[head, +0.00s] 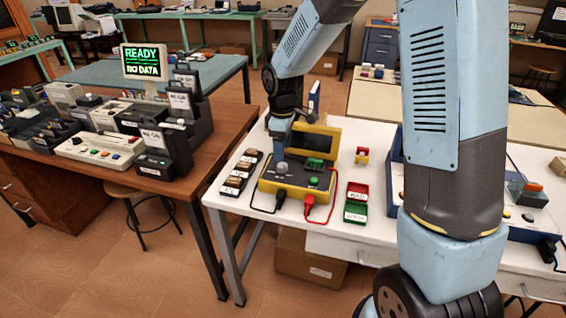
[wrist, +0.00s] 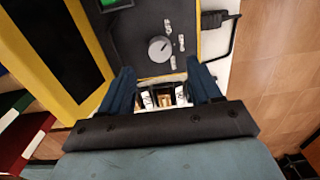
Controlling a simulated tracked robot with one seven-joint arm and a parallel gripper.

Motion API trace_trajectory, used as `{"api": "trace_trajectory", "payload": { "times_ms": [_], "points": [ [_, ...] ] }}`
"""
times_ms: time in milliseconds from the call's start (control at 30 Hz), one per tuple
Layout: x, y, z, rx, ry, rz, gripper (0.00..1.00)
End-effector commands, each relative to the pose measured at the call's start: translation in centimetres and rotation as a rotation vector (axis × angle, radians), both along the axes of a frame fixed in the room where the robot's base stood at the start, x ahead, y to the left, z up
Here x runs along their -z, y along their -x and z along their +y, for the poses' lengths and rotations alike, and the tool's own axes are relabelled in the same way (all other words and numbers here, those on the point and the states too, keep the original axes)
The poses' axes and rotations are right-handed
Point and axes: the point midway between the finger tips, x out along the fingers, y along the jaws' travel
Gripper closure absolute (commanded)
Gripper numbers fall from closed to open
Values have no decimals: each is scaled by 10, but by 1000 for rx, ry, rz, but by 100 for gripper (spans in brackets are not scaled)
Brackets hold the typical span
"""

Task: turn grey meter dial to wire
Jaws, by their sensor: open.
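The yellow meter (head: 296,175) with a dark panel lies on the white table, its lid raised at the back. In the wrist view its yellow frame (wrist: 86,18) and dark panel fill the upper part. The grey round dial (wrist: 159,49) has a light pointer mark and small white labels (wrist: 173,62) beside it, too small to read. The dial also shows in the head view (head: 282,168). My gripper (wrist: 160,75) is open, its two dark blue fingers on either side below the dial in the wrist view. It appears not to touch the dial.
Black and red leads (head: 310,207) run from the meter's front. Small labelled boxes (head: 240,172) stand left of it; red and green trays (head: 356,202) stand right. A monitor (head: 144,62) on the brown desk reads "READY NO DATA". A blue-framed device (head: 523,232) stands farther right.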

Motion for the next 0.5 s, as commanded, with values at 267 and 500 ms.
{"api": "trace_trajectory", "payload": {
  "times_ms": [267,500],
  "points": [
    [44,1,0,-1,1,3,37],
    [60,0,0,0,0,-1,37]
  ]
}}
